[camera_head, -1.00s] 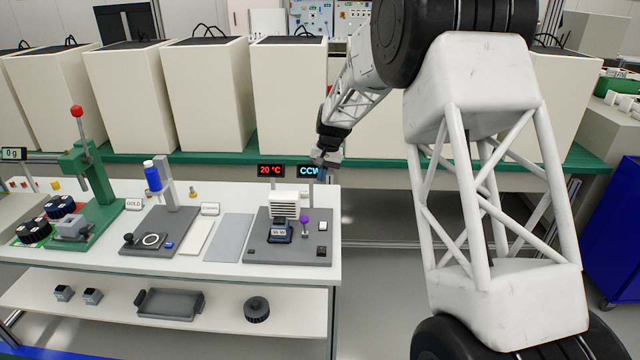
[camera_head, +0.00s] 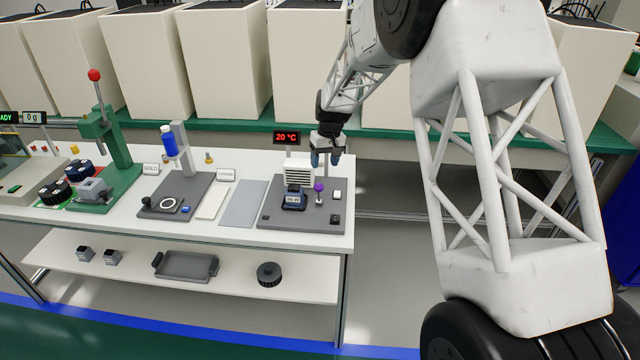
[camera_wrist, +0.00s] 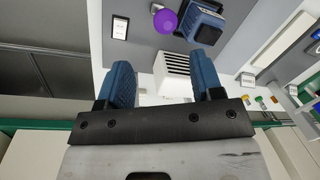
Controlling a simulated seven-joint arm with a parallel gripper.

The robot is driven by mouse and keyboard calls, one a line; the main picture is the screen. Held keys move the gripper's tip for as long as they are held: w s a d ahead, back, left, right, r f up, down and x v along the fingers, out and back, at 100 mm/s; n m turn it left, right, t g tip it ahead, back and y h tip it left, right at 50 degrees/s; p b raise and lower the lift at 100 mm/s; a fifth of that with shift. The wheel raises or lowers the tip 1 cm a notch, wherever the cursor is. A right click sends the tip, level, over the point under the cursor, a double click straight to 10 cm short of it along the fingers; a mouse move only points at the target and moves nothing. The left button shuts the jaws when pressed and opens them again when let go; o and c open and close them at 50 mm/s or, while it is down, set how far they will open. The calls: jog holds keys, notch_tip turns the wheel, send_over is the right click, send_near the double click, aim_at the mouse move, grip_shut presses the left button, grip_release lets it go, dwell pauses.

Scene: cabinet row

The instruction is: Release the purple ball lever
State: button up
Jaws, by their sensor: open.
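The purple ball lever (camera_head: 319,187) stands upright on a dark grey base plate (camera_head: 270,216) at the right end of the white table. In the wrist view its purple ball (camera_wrist: 165,21) shows near the top, beyond and between my fingertips. My gripper (camera_head: 326,158) is open and empty, with blue fingers, just above and behind the lever. The ball is apart from both fingers in the wrist view (camera_wrist: 165,80).
A white finned block (camera_head: 298,172) and a dark blue device (camera_head: 294,200) stand left of the lever. A white switch plate (camera_head: 337,195) is to its right. A red "20 °C" display (camera_head: 287,137) stands behind. The grey pad (camera_head: 243,204) is clear.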

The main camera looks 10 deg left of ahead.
aim_at(319, 183)
jog(key=shift+s+a+f+n, duration=0.45)
jog(key=shift+f+n, duration=0.1)
jog(key=shift+n, duration=0.15)
jog(key=shift+s+a+f, duration=0.15)
jog(key=shift+a+f, duration=0.05)
jog(key=shift+f, duration=1.75)
jog(key=shift+s+a+f, duration=0.1)
jog(key=shift+a+f, duration=0.05)
jog(key=shift+f, duration=1.75)
grip_shut()
